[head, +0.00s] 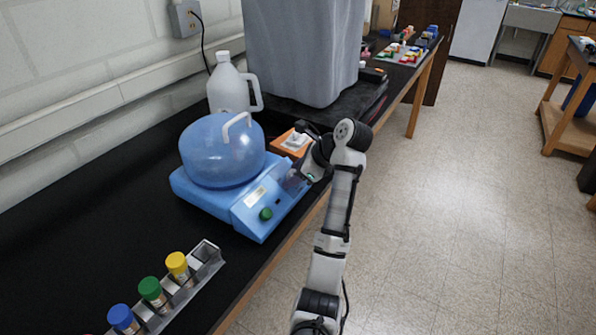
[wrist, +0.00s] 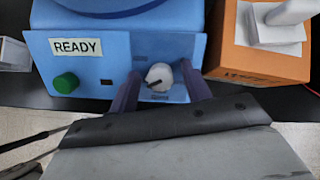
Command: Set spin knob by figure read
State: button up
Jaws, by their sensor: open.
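A blue centrifuge-like machine (head: 245,208) with a translucent domed lid (head: 222,155) stands on the black bench. In the wrist view its front panel (wrist: 112,62) carries a label (wrist: 76,47) reading READY, a green round button (wrist: 66,83) and a white knob (wrist: 159,75) with a dark pointer mark. Small print under the knob is too blurred to read. I see no legible number. My gripper (wrist: 161,90) is open, one finger on each side of the white knob; whether either touches it I cannot tell. In the head view my gripper (head: 294,181) is at the panel's right end.
An orange device (wrist: 262,45) with a white top stands close on the right of the machine. A white jug (head: 229,90) and a large grey bin (head: 303,50) stand behind. A rack (head: 204,257) with colored-cap tubes is at the front left. Floor on the right is clear.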

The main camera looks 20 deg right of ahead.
jog(key=shift+d+r, duration=0.1)
jog(key=v, duration=1.3)
jog(key=shift+s+r, duration=0.15)
jog(key=shift+s, duration=0.1)
jog(key=shift+d, duration=0.1)
